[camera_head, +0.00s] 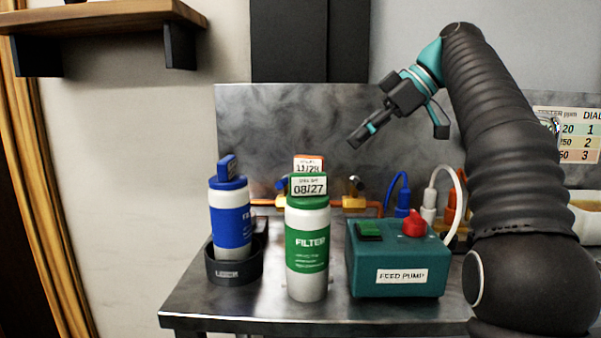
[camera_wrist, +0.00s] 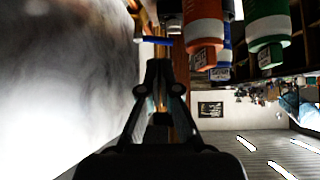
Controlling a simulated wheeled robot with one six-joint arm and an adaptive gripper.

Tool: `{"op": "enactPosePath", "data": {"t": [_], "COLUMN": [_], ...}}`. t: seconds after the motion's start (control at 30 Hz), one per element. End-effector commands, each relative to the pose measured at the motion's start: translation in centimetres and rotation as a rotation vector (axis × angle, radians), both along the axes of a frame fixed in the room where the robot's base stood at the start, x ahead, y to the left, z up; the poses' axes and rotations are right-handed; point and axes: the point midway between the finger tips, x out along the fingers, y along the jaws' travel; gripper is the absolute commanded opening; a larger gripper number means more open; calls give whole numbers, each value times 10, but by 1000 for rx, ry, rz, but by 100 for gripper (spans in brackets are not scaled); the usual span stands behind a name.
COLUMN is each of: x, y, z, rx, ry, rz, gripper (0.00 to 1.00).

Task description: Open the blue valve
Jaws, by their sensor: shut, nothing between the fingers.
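The blue valve's handle (camera_head: 282,184) shows only in part in the head view, on the copper pipe behind the filters. The green filter (camera_head: 307,250) and an orange-topped filter (camera_head: 308,163) hide much of that area. In the wrist view a blue handle (camera_wrist: 155,41) lies just beyond my fingertips, crosswise to them. My gripper (camera_head: 355,142) is shut and empty, above and to the right of the valve in the head view, pointing down-left. In the wrist view its fingertips (camera_wrist: 158,63) are together and appear apart from the handle.
A blue filter (camera_head: 231,225) stands in a dark holder (camera_head: 233,268) at the left. The teal feed pump box (camera_head: 398,262) with green and red controls stands at the right. A metal panel (camera_head: 260,125) rises behind the pipe. Blue and white tubes stand behind the pump.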

Motion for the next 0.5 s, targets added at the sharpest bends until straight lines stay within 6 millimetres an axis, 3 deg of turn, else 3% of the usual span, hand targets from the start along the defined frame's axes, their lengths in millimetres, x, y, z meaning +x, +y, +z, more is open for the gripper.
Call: {"op": "enactPosePath", "data": {"t": [0.27, 0.5], "x": [0, 2], "y": [5, 23], "z": [-4, -24], "rx": [0, 0], "ry": [3, 3], "rz": [1, 1], "gripper": [0, 0]}}
